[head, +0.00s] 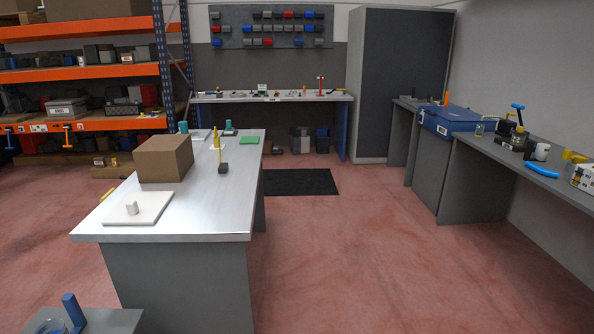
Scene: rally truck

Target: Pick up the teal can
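Two small teal objects show at the far end of the metal-topped table in the head view. One teal upright shape (183,127) is at the table's far left edge, behind the cardboard box. The other teal shape (228,125) is further right, close to a dark item. Both are too small to tell surely which is the teal can. Neither of my grippers is in view.
The metal-topped table (195,213) holds a cardboard box (165,160), a white board (155,211) with a white cylinder, and a green pad (249,140). A blue cylinder (73,308) stands at lower left. Open red floor (350,265) lies between table and right-hand bench (550,184).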

